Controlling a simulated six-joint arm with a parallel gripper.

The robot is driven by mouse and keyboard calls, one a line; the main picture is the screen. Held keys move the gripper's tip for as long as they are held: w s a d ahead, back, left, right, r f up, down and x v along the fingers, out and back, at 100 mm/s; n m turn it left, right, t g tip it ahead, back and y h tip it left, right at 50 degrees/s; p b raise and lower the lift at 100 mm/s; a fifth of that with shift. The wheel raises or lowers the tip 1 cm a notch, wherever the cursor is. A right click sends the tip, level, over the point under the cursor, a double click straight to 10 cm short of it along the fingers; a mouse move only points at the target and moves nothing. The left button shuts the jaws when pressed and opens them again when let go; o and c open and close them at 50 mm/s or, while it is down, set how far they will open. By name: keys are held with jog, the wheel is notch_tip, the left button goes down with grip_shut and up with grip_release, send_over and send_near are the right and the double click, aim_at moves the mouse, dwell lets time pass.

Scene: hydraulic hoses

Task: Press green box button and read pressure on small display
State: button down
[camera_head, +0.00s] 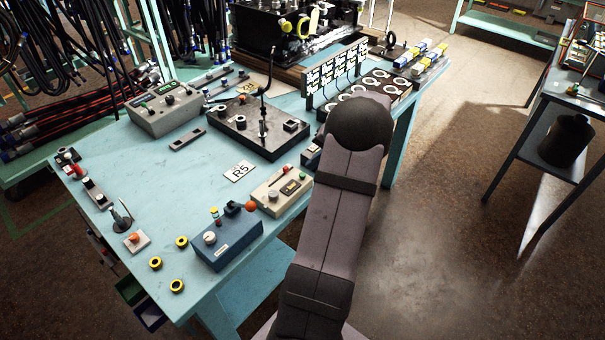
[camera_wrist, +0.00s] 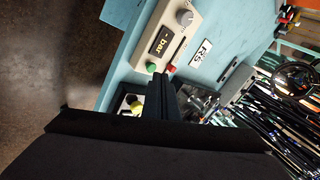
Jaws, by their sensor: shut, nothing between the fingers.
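A beige box (camera_wrist: 165,40) stands on the turquoise bench in the wrist view. It has a grey knob, a small dark display (camera_wrist: 162,42) with yellow text, a green button (camera_wrist: 151,68) and a red button (camera_wrist: 171,68). The display shows what looks like a dash and "bar". My gripper (camera_wrist: 164,77) is shut and empty, its tips close to the two buttons in the picture; contact cannot be told. In the head view a beige box (camera_head: 282,191) beside the R5 plate seems to be the same one. My arm hides the gripper there.
A blue box (camera_head: 228,237) with a knob and an orange ball stands near the bench's front edge. The R5 plate (camera_head: 239,171) lies flat. A black plate (camera_head: 259,127) with an upright hook stands behind. A grey box (camera_head: 164,108) with displays is at back left.

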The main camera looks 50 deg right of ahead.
jog(key=shift+w+d+r+n+t, duration=0.1)
jog(key=shift+w+r+n+t, duration=0.25)
jog(key=shift+w+r+n, duration=0.5)
jog(key=shift+w+d+r+n+t, duration=0.15)
jog(key=shift+w+r+n+t, duration=0.2)
jog(key=shift+r+n, duration=0.55)
jog(key=shift+w+d+r+n+t, duration=0.1)
jog(key=shift+w+r+n+t, duration=0.2)
jog(key=shift+w+r+n, duration=0.6)
jog(key=shift+s+f+n, duration=0.25)
jog(key=shift+f, duration=0.25)
jog(key=b, duration=0.3)
send_over(303, 175)
jog(key=s, duration=0.1)
notch_tip(303, 175, down, 7)
jog(key=shift+d+f, duration=0.1)
jog(key=shift+f, duration=0.05)
jog(key=shift+f+b, duration=0.7)
jog(key=shift+b, duration=0.1)
jog(key=shift+f+b, duration=0.95)
jog(key=shift+b, duration=0.65)
jog(key=shift+r, duration=0.15)
dwell(0.4)
jog(key=shift+r, duration=0.85)
